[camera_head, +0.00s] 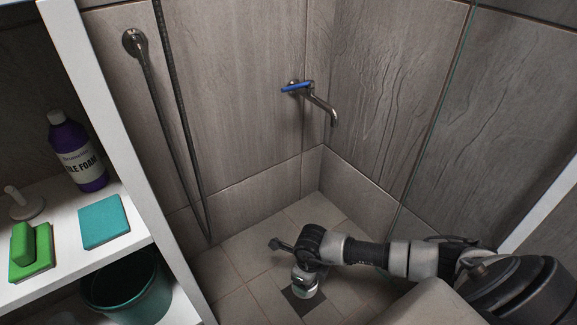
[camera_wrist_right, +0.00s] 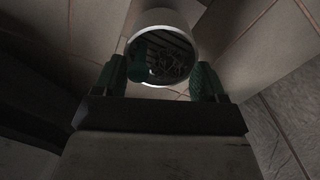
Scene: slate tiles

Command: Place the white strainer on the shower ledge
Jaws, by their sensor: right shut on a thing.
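The white strainer (camera_wrist_right: 166,20) is a round, white-rimmed piece with a dark, mesh-like inside in the right wrist view. My right gripper (camera_wrist_right: 165,82) is shut on it, with a green finger pad on each side. In the head view my right gripper (camera_head: 304,287) points down over the shower floor, and a pale rim shows at its tips, mostly hidden by the gripper. A low tiled band (camera_head: 265,188), perhaps the shower ledge, runs along the foot of the walls behind the gripper. My left gripper is not in view.
A dark square (camera_head: 305,302) lies in the floor tiles under the gripper. A blue-handled tap (camera_head: 320,103) and a shower hose (camera_head: 178,120) are on the walls. A white shelf (camera_head: 75,262) at left holds a purple bottle (camera_head: 77,155), sponges and a green bucket (camera_head: 128,298).

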